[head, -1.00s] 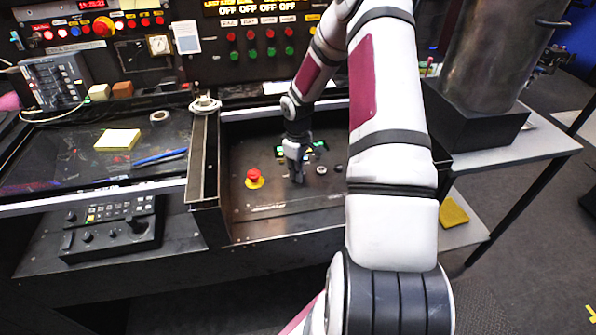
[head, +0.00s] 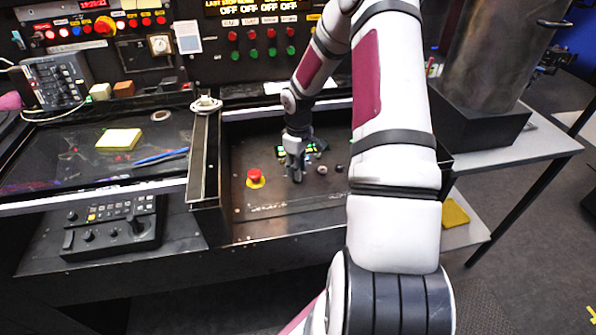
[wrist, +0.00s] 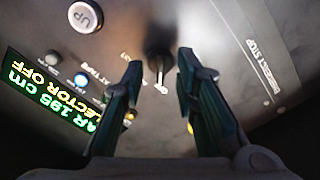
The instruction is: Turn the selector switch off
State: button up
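The selector switch (wrist: 158,42) shows in the wrist view as a dark round knob with a pale pointer, just beyond and between my fingertips. My gripper (wrist: 158,66) is open, with one finger on each side of the pointer and nothing visibly held. I cannot tell whether a finger touches the knob. A green display (wrist: 55,88) at the left reads "SELECTOR OFF". In the head view my gripper (head: 295,177) points down at the recessed panel (head: 275,218), and the switch cannot be made out behind it.
A red mushroom button (head: 254,174) stands left of my gripper. Small round knobs (head: 322,169) sit to its right. A raised dark wall (head: 197,165) bounds the panel's left side.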

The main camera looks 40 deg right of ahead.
notch_tip(320, 180, up, 10)
jog(key=shift+r, duration=0.15)
dwell(0.7)
jog(key=s+a+r+m+t+h+p, duration=0.1)
jog(key=s+a+r, duration=0.3)
jog(key=a+r, duration=0.45)
jog(key=s+a+r+h+p, duration=0.1)
jog(key=s+a+r, duration=0.3)
jog(key=r, duration=0.7)
jog(key=s+a+r+m+t+y+p, duration=0.1)
jog(key=s+a+r, duration=0.3)
jog(key=s+a, duration=0.3)
jog(key=s+a+r+t+y+p, duration=0.1)
jog(key=s+a+r, duration=0.3)
jog(key=s+a, duration=0.4)
jog(key=s+t+p, duration=0.1)
jog(key=s, duration=0.2)
jog(key=shift+r+m, duration=0.3)
jog(key=shift+m, duration=0.1)
